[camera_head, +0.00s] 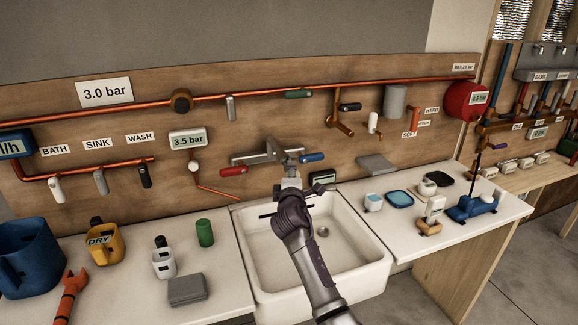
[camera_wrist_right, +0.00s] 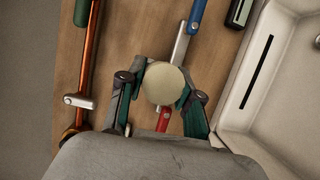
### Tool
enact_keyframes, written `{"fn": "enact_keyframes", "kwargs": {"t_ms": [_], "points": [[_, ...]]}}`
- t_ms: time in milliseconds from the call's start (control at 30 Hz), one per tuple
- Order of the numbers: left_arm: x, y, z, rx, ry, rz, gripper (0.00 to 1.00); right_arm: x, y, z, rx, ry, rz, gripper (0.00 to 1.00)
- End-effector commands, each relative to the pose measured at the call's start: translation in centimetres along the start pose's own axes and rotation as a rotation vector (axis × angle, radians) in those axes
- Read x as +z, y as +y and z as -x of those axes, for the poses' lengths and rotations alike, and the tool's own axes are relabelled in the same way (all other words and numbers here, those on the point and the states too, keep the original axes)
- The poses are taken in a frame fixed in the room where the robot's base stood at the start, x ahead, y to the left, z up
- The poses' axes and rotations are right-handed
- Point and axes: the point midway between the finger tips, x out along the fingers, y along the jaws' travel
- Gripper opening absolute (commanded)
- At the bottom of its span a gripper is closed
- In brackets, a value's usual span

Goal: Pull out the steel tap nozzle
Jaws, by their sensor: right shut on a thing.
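The steel tap (camera_head: 262,158) is on the wooden back panel above the sink, with a red lever (camera_head: 233,170) on its left and a blue lever (camera_head: 312,158) on its right. My right gripper (camera_head: 291,172) reaches up over the sink to the front of the tap. In the right wrist view, the pale round end of the nozzle (camera_wrist_right: 163,83) sits between the teal-padded fingers of my right gripper (camera_wrist_right: 162,92), which are shut on it. The red lever (camera_wrist_right: 164,119) and blue lever (camera_wrist_right: 196,17) show beyond. The nozzle is mostly hidden by the gripper in the head view. My left gripper is out of view.
The white sink (camera_head: 375,250) lies below the tap. The left counter holds a blue jug (camera_head: 28,255), a yellow jug (camera_head: 105,245), a green cylinder (camera_head: 205,233) and a grey block (camera_head: 188,290). Small items stand on the right counter (camera_head: 480,235). Copper pipes run across the panel.

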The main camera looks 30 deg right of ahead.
Motion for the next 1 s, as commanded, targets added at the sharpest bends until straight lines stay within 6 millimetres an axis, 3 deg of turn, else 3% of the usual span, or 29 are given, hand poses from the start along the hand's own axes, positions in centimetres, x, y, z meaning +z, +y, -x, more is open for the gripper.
{"fn": "enact_keyframes", "kwargs": {"t_ms": [333,1000], "points": [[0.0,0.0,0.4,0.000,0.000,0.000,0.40,0.1,0.6,0.3,0.009,0.002,-0.001,0.00],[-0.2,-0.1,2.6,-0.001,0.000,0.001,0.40,1.5,0.6,4.1,0.010,0.002,-0.003,0.00]]}}
